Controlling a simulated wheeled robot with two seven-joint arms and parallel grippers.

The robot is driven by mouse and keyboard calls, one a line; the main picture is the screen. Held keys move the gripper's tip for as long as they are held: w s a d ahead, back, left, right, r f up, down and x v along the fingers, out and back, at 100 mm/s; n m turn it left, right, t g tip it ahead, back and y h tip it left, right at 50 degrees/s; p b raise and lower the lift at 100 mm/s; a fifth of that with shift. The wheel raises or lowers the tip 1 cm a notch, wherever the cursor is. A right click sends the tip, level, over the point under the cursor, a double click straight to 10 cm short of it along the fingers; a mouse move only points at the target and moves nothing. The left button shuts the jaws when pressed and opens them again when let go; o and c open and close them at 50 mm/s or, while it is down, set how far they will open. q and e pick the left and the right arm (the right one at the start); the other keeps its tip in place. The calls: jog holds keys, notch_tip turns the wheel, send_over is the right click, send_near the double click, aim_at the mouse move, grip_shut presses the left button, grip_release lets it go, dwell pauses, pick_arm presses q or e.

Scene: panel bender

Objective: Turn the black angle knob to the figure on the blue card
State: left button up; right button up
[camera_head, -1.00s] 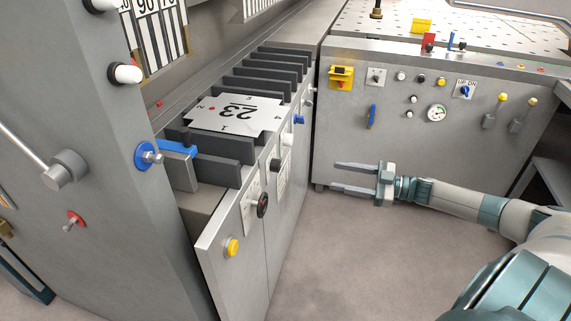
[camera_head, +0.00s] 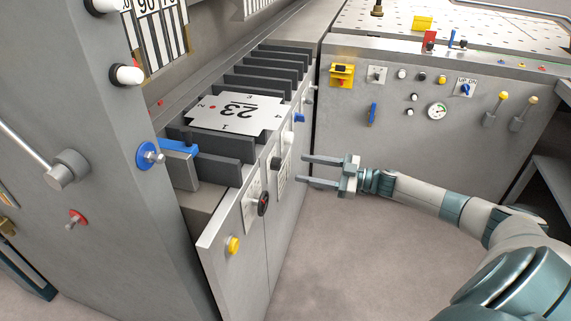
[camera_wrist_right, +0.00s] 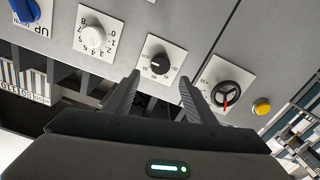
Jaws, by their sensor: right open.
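The black angle knob (camera_head: 276,163) sits on the front panel of the grey cabinet, seen nearly edge-on in the head view. In the right wrist view the black knob (camera_wrist_right: 160,64) shows on a white scale plate, with a pale pointer mark; the scale figures are too small to read surely. My right gripper (camera_head: 303,170) is open and empty, to the right of the knob and apart from it. In the wrist view its fingertips (camera_wrist_right: 160,79) straddle the line to the knob, which lies just beyond them. I cannot make out a blue card. My left gripper is out of view.
A black handwheel with a red pointer (camera_wrist_right: 225,97) and a yellow button (camera_wrist_right: 262,106) are to the knob's right in the wrist view; a white numbered knob (camera_wrist_right: 95,37) is to its left. Another control cabinet (camera_head: 420,150) stands behind. The floor in front is clear.

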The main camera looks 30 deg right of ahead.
aim_at(280, 164)
jog(key=x, duration=0.5)
jog(key=shift+w+a+r+p, duration=0.1)
jog(key=shift+w+a+p, duration=0.1)
jog(key=shift+w+p, duration=0.1)
jog(key=shift+x, duration=0.8)
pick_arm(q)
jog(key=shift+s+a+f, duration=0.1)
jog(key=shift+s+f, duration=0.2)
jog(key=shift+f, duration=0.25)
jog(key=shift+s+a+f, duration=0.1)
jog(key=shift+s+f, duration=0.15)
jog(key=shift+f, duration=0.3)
pick_arm(e)
jog(key=shift+c, duration=0.5)
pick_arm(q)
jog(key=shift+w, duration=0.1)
pick_arm(e)
jog(key=c, duration=0.9)
